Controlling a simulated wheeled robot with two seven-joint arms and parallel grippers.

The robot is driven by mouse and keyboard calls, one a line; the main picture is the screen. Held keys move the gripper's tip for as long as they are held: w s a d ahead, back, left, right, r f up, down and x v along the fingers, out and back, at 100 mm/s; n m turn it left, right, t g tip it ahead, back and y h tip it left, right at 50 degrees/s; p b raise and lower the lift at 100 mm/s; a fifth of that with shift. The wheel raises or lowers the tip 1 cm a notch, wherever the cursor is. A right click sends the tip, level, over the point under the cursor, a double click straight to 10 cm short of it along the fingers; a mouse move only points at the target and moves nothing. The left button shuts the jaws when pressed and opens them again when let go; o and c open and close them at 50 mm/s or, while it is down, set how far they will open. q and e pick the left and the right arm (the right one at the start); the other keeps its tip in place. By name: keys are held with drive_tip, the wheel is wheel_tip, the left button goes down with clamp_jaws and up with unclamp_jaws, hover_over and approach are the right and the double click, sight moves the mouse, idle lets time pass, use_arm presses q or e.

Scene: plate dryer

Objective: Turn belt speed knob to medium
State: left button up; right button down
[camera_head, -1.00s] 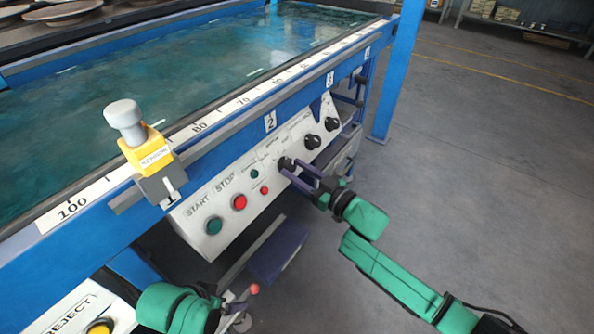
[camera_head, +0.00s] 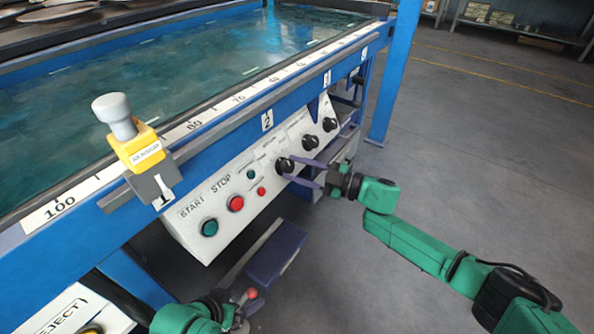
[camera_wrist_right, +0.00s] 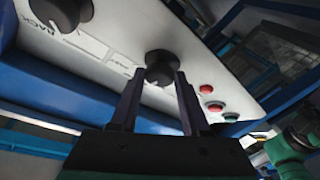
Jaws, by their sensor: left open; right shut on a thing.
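The control panel (camera_head: 262,178) on the machine's front has a row of three black knobs. The knob nearest the buttons (camera_head: 284,164) is between the fingers of my right gripper (camera_head: 291,170), which is shut on it. In the right wrist view the same round black knob (camera_wrist_right: 160,62) sits between both fingertips of my right gripper (camera_wrist_right: 159,74). The small labels around it cannot be read. My left gripper (camera_head: 242,307) is open, low at the bottom of the head view, away from the panel and partly cut off.
A green START button (camera_head: 209,227) and red STOP button (camera_head: 236,204) are left of the held knob. Other black knobs (camera_head: 310,142) and (camera_head: 329,125) lie to its right. A yellow sensor block (camera_head: 142,149) stands on the rail. Floor at right is clear.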

idle(0.4)
drive_tip(key=shift+c, duration=1.9)
unclamp_jaws()
use_arm(q)
drive_tip(key=s+a+r+g+y+p, duration=0.2)
drive_tip(key=s+a+r, duration=0.1)
drive_tip(key=a+r, duration=0.1)
drive_tip(key=shift+s+a+g, duration=0.15)
drive_tip(key=shift+a+g, duration=0.25)
drive_tip(key=shift+a, duration=0.25)
use_arm(e)
drive_tip(key=v, duration=1.4)
drive_tip(key=shift+d, duration=0.25)
